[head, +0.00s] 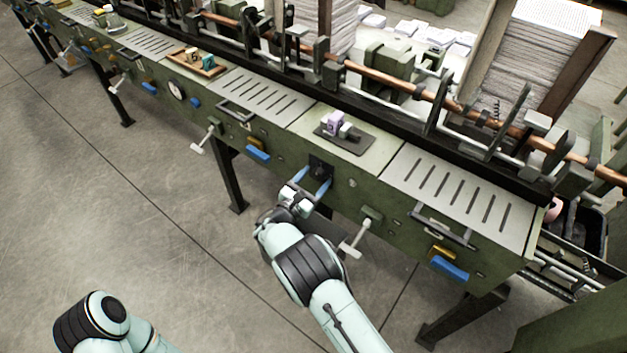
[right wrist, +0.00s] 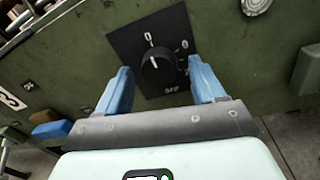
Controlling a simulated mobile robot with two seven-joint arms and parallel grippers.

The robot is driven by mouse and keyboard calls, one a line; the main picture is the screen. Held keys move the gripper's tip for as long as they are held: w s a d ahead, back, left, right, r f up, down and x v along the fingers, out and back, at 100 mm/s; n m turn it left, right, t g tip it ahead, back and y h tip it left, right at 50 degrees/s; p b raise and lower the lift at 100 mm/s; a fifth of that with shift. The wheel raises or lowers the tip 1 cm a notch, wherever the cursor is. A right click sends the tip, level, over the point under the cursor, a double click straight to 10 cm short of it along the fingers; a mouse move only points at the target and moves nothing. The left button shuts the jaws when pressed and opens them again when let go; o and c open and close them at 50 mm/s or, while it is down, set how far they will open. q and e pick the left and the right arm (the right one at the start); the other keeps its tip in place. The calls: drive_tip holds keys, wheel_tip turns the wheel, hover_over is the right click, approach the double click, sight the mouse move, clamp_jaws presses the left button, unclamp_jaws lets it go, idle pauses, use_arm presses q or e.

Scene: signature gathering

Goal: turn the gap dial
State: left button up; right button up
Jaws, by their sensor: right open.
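The gap dial appears to be the round black knob (right wrist: 157,68) on a square black plate (right wrist: 128,42) with white marks, fixed to the machine's green front panel. In the head view the plate (head: 320,165) is small and partly hidden by the fingers. My right gripper (head: 315,182) is open in front of the dial. In the right wrist view its blue fingers (right wrist: 160,85) stand one on each side of the knob, with visible space between finger and knob on both sides. Of my left arm (head: 92,318) only a part shows at the lower left; its gripper is out of view.
A crank handle (head: 356,238) sticks out of the panel to the right of my right gripper, and another (head: 205,139) to the left. A blue handle (head: 258,153) lies left of the dial. A dark tray (head: 352,143) with small parts sits above. The floor in front is clear.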

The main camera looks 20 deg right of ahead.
drive_tip(key=c, duration=1.1)
drive_tip(key=shift+o, duration=0.2)
drive_tip(key=shift+f+m+b, duration=0.2)
drive_tip(key=shift+m+b, duration=0.6)
drive_tip(key=shift+b, duration=0.4)
drive_tip(key=m+b, duration=0.2)
drive_tip(key=b, duration=0.1)
drive_tip(key=shift+a+f+m, duration=0.1)
drive_tip(key=shift+m, duration=0.2)
drive_tip(key=m+b, duration=0.3)
drive_tip(key=shift+m+h, duration=0.3)
drive_tip(key=m+b, duration=0.4)
drive_tip(key=m, duration=0.1)
drive_tip(key=shift+w, duration=0.1)
use_arm(q)
drive_tip(key=w+a+f+t+y+b, duration=0.1)
drive_tip(key=w+a+f+t, duration=0.2)
drive_tip(key=w+f, duration=0.6)
drive_tip(key=shift+w+a+f+n+t, duration=0.3)
drive_tip(key=shift+f+n+t, duration=0.1)
drive_tip(key=shift+f, duration=1.6)
use_arm(e)
drive_tip(key=shift+r+m, duration=0.2)
drive_tip(key=shift+m, duration=0.7)
drive_tip(key=shift+h, duration=0.3)
drive_tip(key=o, duration=1.1)
drive_tip(key=shift+c, duration=0.2)
